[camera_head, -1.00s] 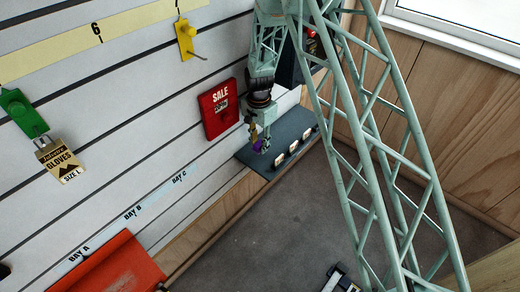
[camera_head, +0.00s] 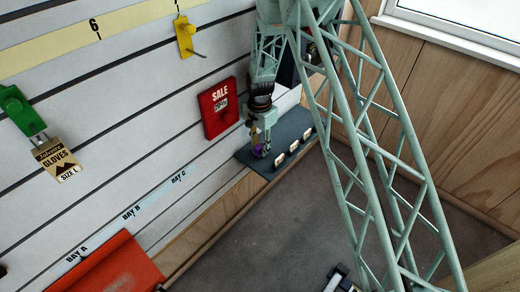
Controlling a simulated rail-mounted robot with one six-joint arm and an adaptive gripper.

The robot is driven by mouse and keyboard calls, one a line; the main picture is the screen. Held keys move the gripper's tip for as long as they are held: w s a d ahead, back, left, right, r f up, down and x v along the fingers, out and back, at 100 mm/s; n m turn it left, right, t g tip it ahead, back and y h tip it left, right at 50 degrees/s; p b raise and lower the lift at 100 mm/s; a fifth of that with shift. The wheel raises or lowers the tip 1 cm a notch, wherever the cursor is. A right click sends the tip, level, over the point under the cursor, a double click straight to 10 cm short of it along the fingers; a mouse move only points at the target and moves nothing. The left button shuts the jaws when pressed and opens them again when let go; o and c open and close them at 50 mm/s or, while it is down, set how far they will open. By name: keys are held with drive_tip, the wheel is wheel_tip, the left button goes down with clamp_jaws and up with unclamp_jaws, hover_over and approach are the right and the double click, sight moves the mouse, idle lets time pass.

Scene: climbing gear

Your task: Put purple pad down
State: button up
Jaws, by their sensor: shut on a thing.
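The purple pad (camera_head: 257,151) is a small purple patch between the fingertips of my gripper (camera_head: 261,146), right at the dark grey shelf (camera_head: 246,155) below the red SALE box. My gripper points down and is shut on the pad. The fingers hide much of the pad, and I cannot tell whether it touches the shelf.
Several small white-topped pieces (camera_head: 280,160) stand along the shelf's front edge, right of my gripper. The red SALE box (camera_head: 217,108) hangs on the slatted wall to the left. A green hook holds a gloves card (camera_head: 58,160). A red-orange tray (camera_head: 112,268) sits at the lower left.

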sight(260, 146)
drive_tip(key=shift+f, duration=0.35)
idle(0.3)
drive_tip(key=o, duration=0.9)
drive_tip(key=shift+c, duration=0.2)
drive_tip(key=shift+r, duration=0.15)
wheel_tip(260, 146, up, 12)
drive_tip(key=p, duration=0.2)
drive_tip(key=shift+r, duration=0.15)
idle(0.6)
